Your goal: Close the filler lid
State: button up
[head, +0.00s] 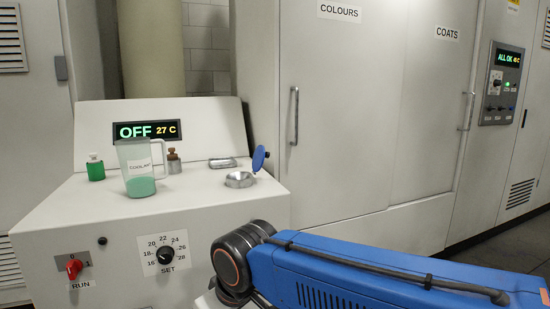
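The filler lid (260,158) is a small blue disc. It stands raised and tilted at the back right of the round metal filler neck (240,181), on top of the white cooling unit. The filler neck is uncovered. My blue arm crosses the lower right of the head view, in front of the unit. My gripper is not visible, so its state and place do not show.
A clear jug (141,166) labelled COOLANT, with some green liquid, stands left of the filler. The display (148,131) reads OFF 27 C.

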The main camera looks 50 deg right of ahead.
aim_at(260, 155)
jog(key=k+l, duration=0.15)
jog(key=l, duration=0.25)
jog(key=k+l, duration=0.15)
jog(key=l, duration=0.25)
jog(key=k+l, duration=0.15)
jog(key=l, duration=0.3)
jog(key=k+l, duration=0.15)
jog(key=l, duration=0.25)
jog(key=k+l, duration=0.15)
jog(key=l, duration=0.25)
jog(key=k+l+u, duration=0.1)
jog(key=l, duration=0.3)
jog(key=k+l, duration=0.05)
